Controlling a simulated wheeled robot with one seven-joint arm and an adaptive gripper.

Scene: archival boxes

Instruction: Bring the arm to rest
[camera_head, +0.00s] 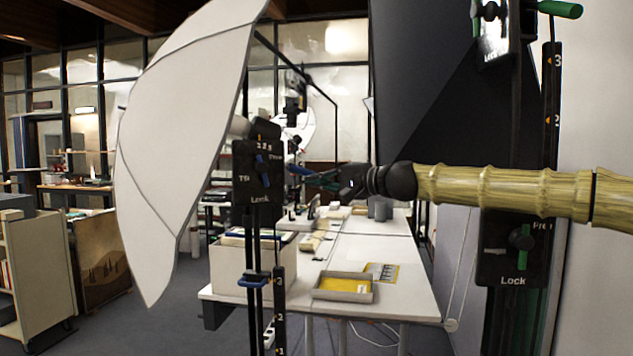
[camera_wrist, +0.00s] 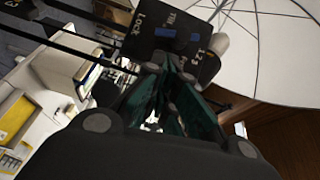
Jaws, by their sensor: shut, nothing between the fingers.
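My arm reaches in from the right in the head view, level, above the table. My gripper (camera_head: 312,176) points left, with its fingers ending close to the black clamp head (camera_head: 258,182) of an umbrella stand; I cannot tell whether they touch. In the wrist view my gripper (camera_wrist: 168,88) shows its dark green fingers converging, shut with nothing held. The same clamp head (camera_wrist: 172,38), marked "Lock", is just beyond the fingertips in that view. The fingertips are dark and small in the head view.
A large white umbrella (camera_head: 185,130) hangs left of the stand. Below is a white table (camera_head: 408,290) with a grey tray (camera_head: 316,291) holding something yellow, and a box (camera_head: 228,268) of folders. Another stand with a clamp (camera_head: 512,250) is at right, near my arm.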

